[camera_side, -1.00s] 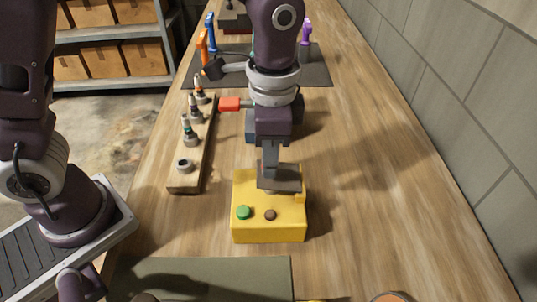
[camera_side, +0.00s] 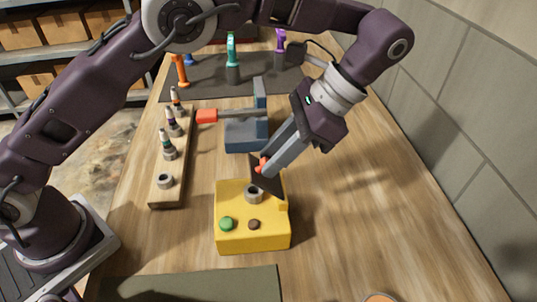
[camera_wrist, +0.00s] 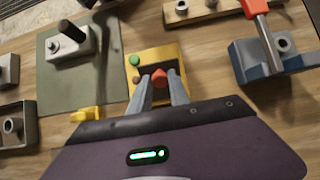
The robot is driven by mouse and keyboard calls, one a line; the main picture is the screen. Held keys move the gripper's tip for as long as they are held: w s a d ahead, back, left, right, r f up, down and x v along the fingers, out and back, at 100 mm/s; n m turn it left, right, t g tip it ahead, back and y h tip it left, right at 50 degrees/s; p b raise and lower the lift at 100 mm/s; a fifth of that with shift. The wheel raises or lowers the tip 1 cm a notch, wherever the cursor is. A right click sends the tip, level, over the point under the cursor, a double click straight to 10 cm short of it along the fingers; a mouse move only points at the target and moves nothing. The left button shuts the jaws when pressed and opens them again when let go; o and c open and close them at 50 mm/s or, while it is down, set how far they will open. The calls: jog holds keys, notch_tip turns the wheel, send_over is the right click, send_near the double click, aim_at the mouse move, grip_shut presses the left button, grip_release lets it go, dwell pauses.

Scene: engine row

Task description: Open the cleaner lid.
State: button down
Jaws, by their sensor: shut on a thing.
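The cleaner is a yellow box (camera_side: 253,239) with a green button and a brown button on its front. Its dark lid (camera_side: 270,182) is tilted up steeply at the back of the box, and a grey ring-shaped socket (camera_side: 253,195) shows in the uncovered top. My gripper (camera_side: 265,168) leans in from the upper right, its fingers shut on the lid's red knob (camera_side: 262,162). In the wrist view, the red knob (camera_wrist: 158,76) sits between my fingertips, with the yellow box (camera_wrist: 148,57) behind it. The fingers hide part of the lid.
A blue vise (camera_side: 246,134) with a red-handled tool stands behind the box. A wooden rack (camera_side: 166,189) with several bottles is on the left. Screwdrivers stand on a dark mat (camera_side: 205,90) farther back. A green mat (camera_side: 200,287) lies in front.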

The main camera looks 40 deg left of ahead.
jog(key=shift+w+d, duration=0.1)
dwell(0.4)
jog(key=c, duration=1.2)
grip_release()
